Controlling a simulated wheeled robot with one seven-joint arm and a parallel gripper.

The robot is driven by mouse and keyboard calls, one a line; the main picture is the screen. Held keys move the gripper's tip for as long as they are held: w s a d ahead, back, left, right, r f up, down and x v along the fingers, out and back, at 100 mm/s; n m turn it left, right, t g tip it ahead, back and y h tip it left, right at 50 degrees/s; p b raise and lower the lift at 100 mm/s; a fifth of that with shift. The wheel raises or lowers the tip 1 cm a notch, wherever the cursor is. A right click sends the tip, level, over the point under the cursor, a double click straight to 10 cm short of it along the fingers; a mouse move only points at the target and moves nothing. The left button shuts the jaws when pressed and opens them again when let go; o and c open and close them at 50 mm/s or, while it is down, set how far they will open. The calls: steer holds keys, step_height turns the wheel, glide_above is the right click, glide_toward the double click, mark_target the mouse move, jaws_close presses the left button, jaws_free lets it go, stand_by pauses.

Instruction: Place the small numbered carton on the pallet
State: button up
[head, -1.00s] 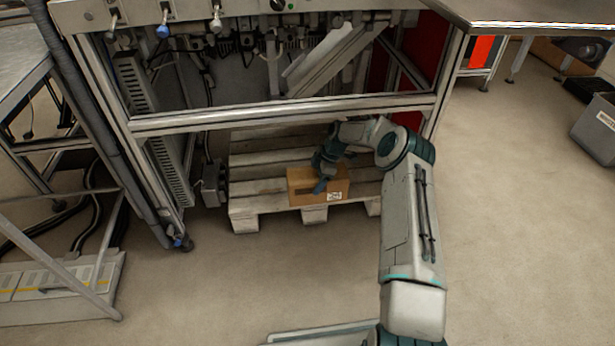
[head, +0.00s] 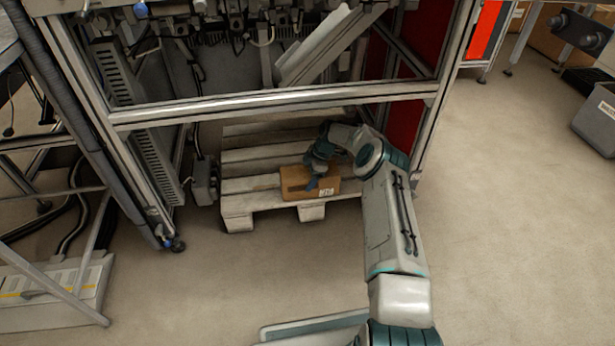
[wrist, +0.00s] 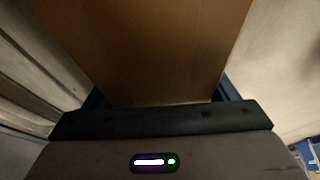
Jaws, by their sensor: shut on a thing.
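The small brown carton (head: 298,185) with a white number label is at the front part of the pale wooden pallet (head: 240,186) in the head view. It looks level and low over or on the slats; I cannot tell whether it touches them. My gripper (head: 313,181) is at the carton from above and is shut on it. In the wrist view the carton (wrist: 150,45) fills the middle, between my gripper's dark fingers (wrist: 160,102). The pallet's right part is hidden behind my arm.
The pallet lies under a metal-framed machine, with a crossbar (head: 280,106) above it and a frame post (head: 434,125) at the right. A small grey box (head: 204,182) stands left of the pallet. Open floor (head: 500,200) lies to the right.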

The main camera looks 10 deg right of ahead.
steer(key=o, duration=1.4)
steer(key=shift+f, duration=0.1)
steer(key=shift+o, duration=0.2)
steer(key=p+v, duration=0.3)
steer(key=v, duration=0.3)
steer(key=d, duration=1.1)
steer(key=shift+d+f, duration=0.4)
